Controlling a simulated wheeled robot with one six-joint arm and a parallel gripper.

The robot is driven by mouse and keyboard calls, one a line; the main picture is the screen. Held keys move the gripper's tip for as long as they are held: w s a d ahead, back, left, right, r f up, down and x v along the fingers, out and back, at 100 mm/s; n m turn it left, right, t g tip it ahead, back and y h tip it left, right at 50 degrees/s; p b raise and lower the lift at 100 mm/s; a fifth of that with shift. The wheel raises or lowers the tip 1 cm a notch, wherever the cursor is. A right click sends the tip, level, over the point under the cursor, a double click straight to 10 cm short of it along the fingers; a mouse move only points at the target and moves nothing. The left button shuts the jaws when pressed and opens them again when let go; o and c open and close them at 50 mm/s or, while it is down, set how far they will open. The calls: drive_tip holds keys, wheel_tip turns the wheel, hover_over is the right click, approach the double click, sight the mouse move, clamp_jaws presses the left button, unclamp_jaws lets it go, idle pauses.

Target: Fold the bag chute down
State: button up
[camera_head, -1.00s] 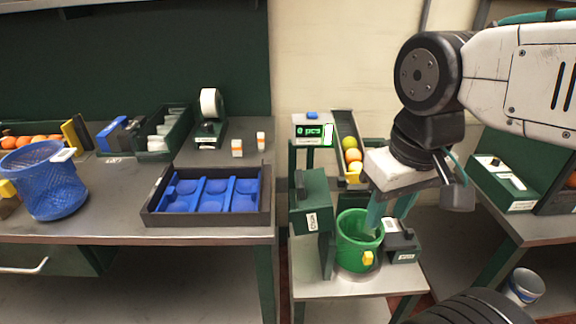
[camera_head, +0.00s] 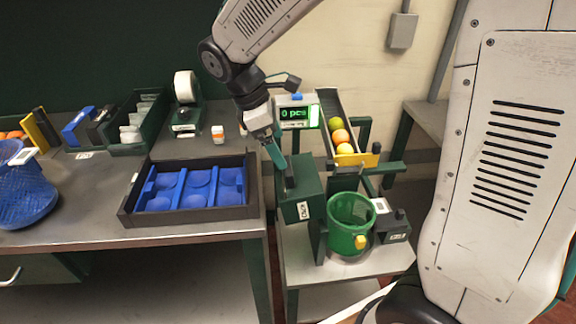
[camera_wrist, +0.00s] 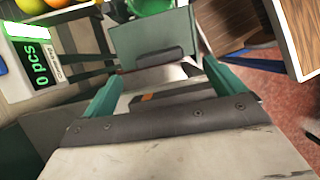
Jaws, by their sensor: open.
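The bag chute appears to be the dark green box-like panel (camera_head: 300,200) on a post beside the green bucket; it stands raised, with a dark handle (camera_head: 289,178) on its upper part. In the wrist view the green panel (camera_wrist: 152,34) and its dark handle (camera_wrist: 160,56) lie ahead of my gripper. My gripper (camera_head: 277,160) is just above the handle, pointing down. In the wrist view its teal fingers (camera_wrist: 163,86) are spread wide and empty, one to each side of the handle. Whether they touch the panel cannot be told.
A green bucket (camera_head: 350,222) stands right of the chute, with a dark labelled box (camera_head: 392,227) beside it. Behind are a counter reading "0 pcs" (camera_head: 295,113) and a sloped fruit trough (camera_head: 327,108). A black tray with blue inserts (camera_head: 127,211) sits on the left table.

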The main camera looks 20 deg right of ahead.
sight(299, 187)
drive_tip(key=x, duration=0.8)
drive_tip(key=shift+w+a+f, duration=0.15)
drive_tip(key=shift+w+a, duration=0.05)
drive_tip(key=c, duration=1.3)
drive_tip(key=shift+c, duration=0.4)
